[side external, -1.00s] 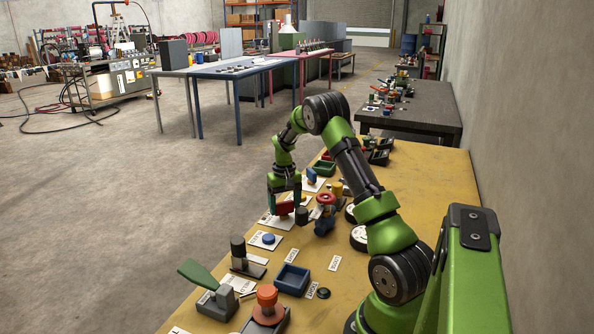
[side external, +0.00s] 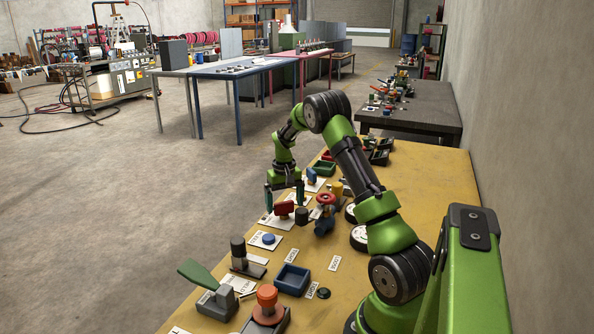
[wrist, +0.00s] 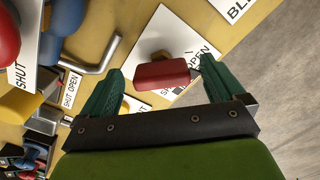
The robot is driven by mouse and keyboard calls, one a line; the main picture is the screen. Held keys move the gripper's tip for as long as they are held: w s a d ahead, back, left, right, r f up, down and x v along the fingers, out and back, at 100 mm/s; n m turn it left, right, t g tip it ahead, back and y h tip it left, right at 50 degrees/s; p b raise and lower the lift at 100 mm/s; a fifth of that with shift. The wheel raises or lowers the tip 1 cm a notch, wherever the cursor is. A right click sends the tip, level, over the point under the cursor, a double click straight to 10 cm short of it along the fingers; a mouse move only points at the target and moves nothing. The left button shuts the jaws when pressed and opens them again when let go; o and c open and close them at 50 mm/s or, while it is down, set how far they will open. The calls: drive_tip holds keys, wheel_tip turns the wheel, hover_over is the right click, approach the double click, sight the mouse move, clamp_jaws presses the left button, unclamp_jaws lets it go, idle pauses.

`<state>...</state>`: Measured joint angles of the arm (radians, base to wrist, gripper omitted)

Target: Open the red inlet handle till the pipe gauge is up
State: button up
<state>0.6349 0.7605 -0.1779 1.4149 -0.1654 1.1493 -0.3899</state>
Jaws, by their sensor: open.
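A red handle (side external: 284,209) stands on a white plate with lettering on the yellow table; I take it to be the inlet handle. In the wrist view the red handle (wrist: 162,74) lies crosswise between my gripper's two green fingers. My gripper (side external: 284,196) is open, with its fingers above and to either side of the handle. The wrist view shows gaps beside it at my gripper (wrist: 163,70). The plate's lettering is partly hidden by the handle and a finger. I cannot make out which thing is the pipe gauge.
A blue button (side external: 268,239) is in front. A blue tray (side external: 292,280) lies nearer. A bent metal bar (wrist: 98,58) shows left of the fingers.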

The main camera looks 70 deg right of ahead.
sight(285, 203)
wheel_tip(285, 203, up, 16)
idle(0.3)
drive_tip(key=s+a+r+t, duration=0.1)
drive_tip(key=a+t, duration=0.1)
drive_tip(key=a, duration=0.8)
drive_tip(key=s+a+r+t, duration=0.2)
drive_tip(key=a, duration=0.9)
drive_tip(key=s+a+n+t+y, duration=0.1)
drive_tip(key=s+a+n, duration=0.1)
drive_tip(key=s+a, duration=0.3)
drive_tip(key=s+a+r+n+t+y, duration=0.1)
drive_tip(key=s+a, duration=0.4)
drive_tip(key=a, duration=0.6)
drive_tip(key=shift+s+a+r+n+t, duration=0.15)
drive_tip(key=shift+a+n+t, duration=0.2)
drive_tip(key=shift+n+t, duration=0.4)
